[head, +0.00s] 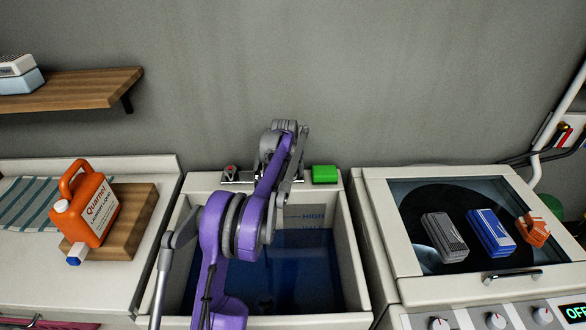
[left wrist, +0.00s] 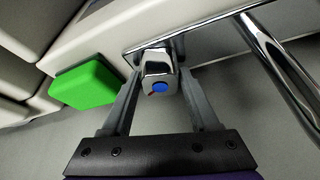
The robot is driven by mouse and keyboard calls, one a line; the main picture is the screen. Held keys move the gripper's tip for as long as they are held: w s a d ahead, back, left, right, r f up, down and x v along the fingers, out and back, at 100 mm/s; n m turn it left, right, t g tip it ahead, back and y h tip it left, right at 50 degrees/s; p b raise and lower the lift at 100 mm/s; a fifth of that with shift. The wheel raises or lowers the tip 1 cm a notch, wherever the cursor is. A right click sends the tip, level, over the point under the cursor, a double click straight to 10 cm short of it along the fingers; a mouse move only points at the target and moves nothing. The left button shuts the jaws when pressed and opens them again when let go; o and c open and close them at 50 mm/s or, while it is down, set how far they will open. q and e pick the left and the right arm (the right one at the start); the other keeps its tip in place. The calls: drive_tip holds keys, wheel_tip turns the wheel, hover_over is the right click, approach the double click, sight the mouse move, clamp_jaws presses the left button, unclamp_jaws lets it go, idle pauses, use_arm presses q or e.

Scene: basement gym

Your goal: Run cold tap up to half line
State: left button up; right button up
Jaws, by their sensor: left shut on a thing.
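The sink (head: 357,272) holds blue water (head: 305,270). HIGH (head: 313,217) and a partly legible HALF mark show on its back wall. The water's edge lies close to the HALF mark; I cannot tell exactly whether it touches. The cold tap (left wrist: 158,68) is a chrome knob with a blue cap and small red mark. My left gripper (left wrist: 160,88) is shut on it, one finger on each side. In the head view my purple arm hides this tap and most of the spout. The hot tap (head: 230,172) has a red top. The chrome spout (left wrist: 285,70) also shows in the wrist view.
A green block (head: 324,174) sits on the sink's back ledge, right of the taps. An orange jug (head: 88,208) stands on a wooden board at left. A washer (head: 376,207) at right bears a grey, a blue and an orange item. A wooden shelf (head: 90,90) hangs upper left.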

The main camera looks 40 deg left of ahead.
use_arm(q)
drive_tip(key=n+y, duration=0.1)
drive_tip(key=n, duration=0.2)
drive_tip(key=shift+g, duration=0.3)
drive_tip(key=n, duration=0.3)
drive_tip(key=shift+w+g+y, duration=0.1)
drive_tip(key=shift+g+y, duration=0.3)
drive_tip(key=n+g+p, duration=0.1)
drive_tip(key=n, duration=0.2)
drive_tip(key=shift+r+n+y, duration=0.1)
drive_tip(key=shift+n+y, duration=0.2)
drive_tip(key=shift+y, duration=0.1)
drive_tip(key=shift+n+g+p, duration=0.45)
drive_tip(key=shift+n+g, duration=0.25)
drive_tip(key=shift+n, duration=0.7)
use_arm(e)
drive_tip(key=shift+w+r, duration=0.3)
drive_tip(key=shift+r, duration=0.4)
drive_tip(key=shift+w+r, duration=0.3)
drive_tip(key=shift+r, duration=0.35)
use_arm(q)
drive_tip(key=o, duration=1.4)
